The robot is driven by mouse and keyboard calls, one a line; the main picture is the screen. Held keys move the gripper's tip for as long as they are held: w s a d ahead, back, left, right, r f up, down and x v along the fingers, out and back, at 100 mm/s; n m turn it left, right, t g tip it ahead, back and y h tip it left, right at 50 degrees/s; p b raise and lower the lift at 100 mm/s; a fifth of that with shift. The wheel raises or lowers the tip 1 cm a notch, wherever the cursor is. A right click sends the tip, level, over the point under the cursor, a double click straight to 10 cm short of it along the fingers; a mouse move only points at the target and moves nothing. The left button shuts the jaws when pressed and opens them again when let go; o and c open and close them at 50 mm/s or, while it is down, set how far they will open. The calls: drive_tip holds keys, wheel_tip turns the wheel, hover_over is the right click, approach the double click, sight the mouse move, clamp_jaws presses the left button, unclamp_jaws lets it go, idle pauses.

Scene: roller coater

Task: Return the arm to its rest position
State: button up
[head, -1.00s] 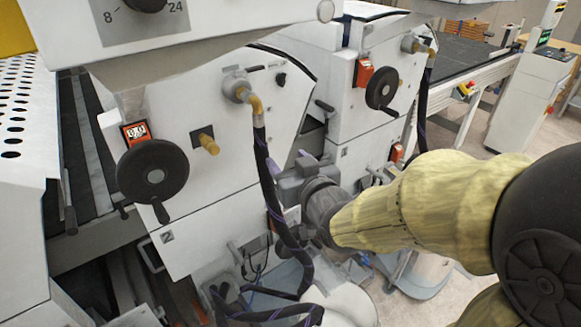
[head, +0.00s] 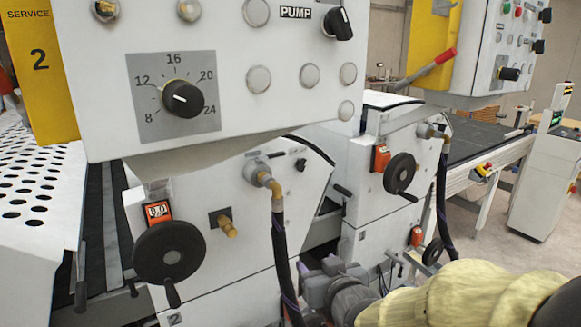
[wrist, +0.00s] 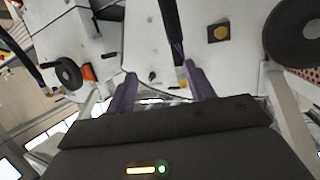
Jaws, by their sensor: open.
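My arm in its yellow sleeve (head: 450,298) reaches in from the lower right of the head view. A dark hose end with a brass fitting shows beyond the fingers; I cannot tell the distance.
A panel with a numbered dial (head: 183,99) and a PUMP knob (head: 338,23) stands near at upper left. Black handwheels (head: 169,252) and hoses (head: 284,265) stick out from the machine fronts. Open floor (head: 478,238) lies at the right.

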drive_tip(key=s+d+f+m+g+h, duration=0.3)
drive_tip(key=s+d+f+g+h, duration=0.1)
drive_tip(key=s+d+f+g, duration=0.6)
drive_tip(key=s+f+g, duration=0.1)
drive_tip(key=s+f, duration=0.2)
drive_tip(key=f, duration=0.2)
drive_tip(key=shift+d+m, duration=0.3)
drive_tip(key=shift+d, duration=0.05)
